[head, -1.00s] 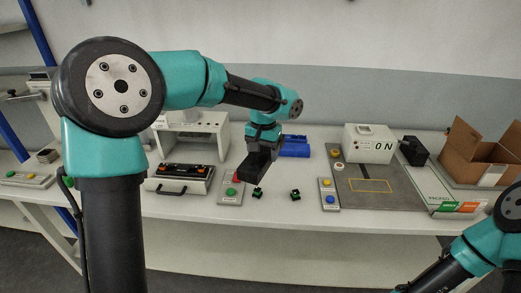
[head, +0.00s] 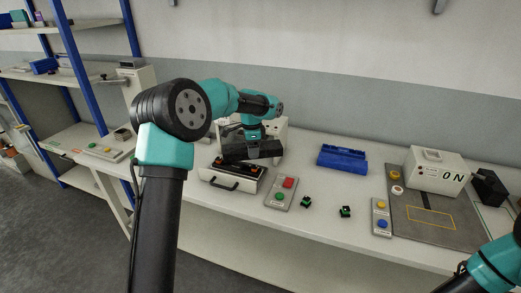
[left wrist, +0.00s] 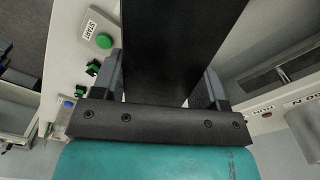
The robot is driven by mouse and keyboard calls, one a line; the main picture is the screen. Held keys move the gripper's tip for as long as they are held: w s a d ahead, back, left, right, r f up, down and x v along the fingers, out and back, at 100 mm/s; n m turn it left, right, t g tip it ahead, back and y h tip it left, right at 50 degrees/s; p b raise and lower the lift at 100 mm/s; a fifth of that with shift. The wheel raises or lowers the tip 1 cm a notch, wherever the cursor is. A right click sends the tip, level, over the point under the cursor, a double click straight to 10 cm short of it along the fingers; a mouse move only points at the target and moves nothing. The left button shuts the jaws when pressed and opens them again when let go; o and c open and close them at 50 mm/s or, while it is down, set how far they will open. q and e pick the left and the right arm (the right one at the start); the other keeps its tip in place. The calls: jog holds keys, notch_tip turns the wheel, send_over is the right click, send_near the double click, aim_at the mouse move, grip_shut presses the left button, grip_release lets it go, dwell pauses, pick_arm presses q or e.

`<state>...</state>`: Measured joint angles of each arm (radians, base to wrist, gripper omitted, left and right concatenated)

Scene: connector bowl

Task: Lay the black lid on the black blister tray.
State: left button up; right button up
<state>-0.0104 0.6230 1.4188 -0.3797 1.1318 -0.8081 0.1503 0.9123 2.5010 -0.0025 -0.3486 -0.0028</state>
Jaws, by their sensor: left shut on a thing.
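My left gripper (head: 256,147) is shut on the black lid (left wrist: 178,45), a flat dark panel that fills the gap between the two fingers in the left wrist view. In the head view, the lid (head: 236,153) and gripper form one dark shape just above the white drawer unit. The black blister tray (head: 225,166) appears to lie on that unit, with small red or orange parts in it, partly hidden by the gripper. I cannot tell whether lid and tray touch. My right gripper is out of view; only part of its arm shows at lower right.
The white drawer unit (head: 216,180) has a black front handle. A button box (head: 283,193) and two small green-black connectors (head: 306,202) (head: 346,211) lie to its right. A blue tray (head: 342,159) lies farther back. A white "ON" box (head: 434,171) stands on a grey mat (head: 418,205).

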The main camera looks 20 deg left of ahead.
aim_at(236, 166)
pick_arm(q)
jog(key=w+a+f+m, duration=0.1)
jog(key=a+m, duration=0.1)
jog(key=a, duration=0.1)
jog(key=w+a+f+m, duration=0.1)
jog(key=a+f+m, duration=0.1)
jog(key=a, duration=0.1)
jog(key=w+a+f+m, duration=0.1)
jog(key=a+f+m, duration=0.1)
jog(key=a, duration=0.1)
jog(key=shift+w+a+f, duration=0.1)
jog(key=shift+a, duration=0.1)
jog(key=shift+f, duration=0.2)
jog(key=shift+f, duration=3.1)
jog(key=o, duration=1)
jog(key=shift+r, duration=0.1)
